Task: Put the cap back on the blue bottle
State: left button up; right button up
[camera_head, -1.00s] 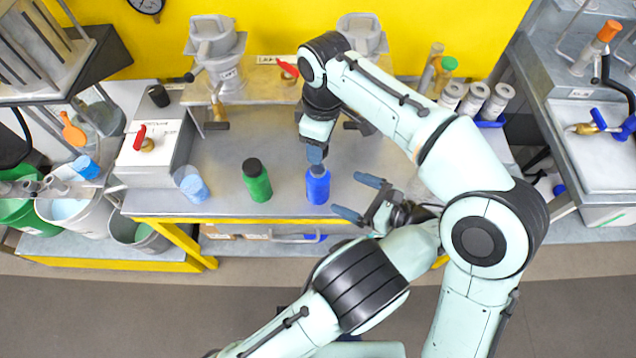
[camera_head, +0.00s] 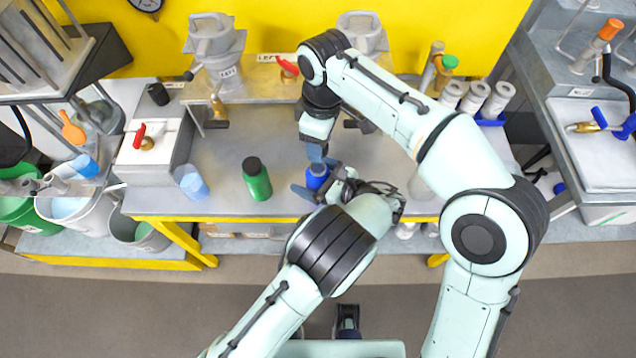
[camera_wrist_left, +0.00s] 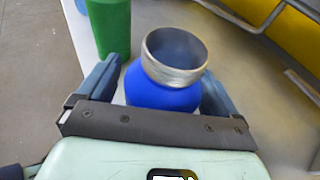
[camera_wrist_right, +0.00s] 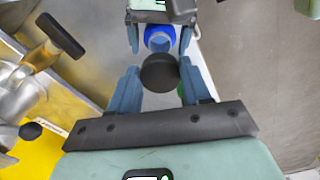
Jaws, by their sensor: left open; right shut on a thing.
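The blue bottle (camera_head: 316,183) stands upright on the grey bench. The left wrist view shows its open, capless metal neck (camera_wrist_left: 174,58) and blue body (camera_wrist_left: 165,94). My left gripper (camera_head: 318,178) is open, with one finger on each side of the bottle; it is not closed on it. My right gripper (camera_wrist_right: 160,76) is shut on the round black cap (camera_wrist_right: 159,74). In the right wrist view the bottle's open mouth (camera_wrist_right: 159,39) lies beyond the cap. In the head view my right gripper is just above and behind the bottle, and the cap is hidden.
A green bottle (camera_head: 257,182) with a black cap stands left of the blue one. A clear cup with blue liquid (camera_head: 191,183) is further left. Drum agitators (camera_head: 216,50) stand behind on a raised shelf. White canisters (camera_head: 475,98) sit at the right.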

pick_arm(q)
jog(key=c, duration=1.5)
pick_arm(e)
send_over(318, 181)
jog(key=w, duration=0.2)
jog(key=shift+w+d+f, duration=0.1)
jog(key=shift+d+f, duration=0.05)
jog(key=shift+f, duration=1.15)
jog(key=shift+d+f, duration=0.1)
jog(key=shift+f, duration=1.15)
jog(key=shift+f, duration=0.85)
jog(key=shift+f, duration=0.55)
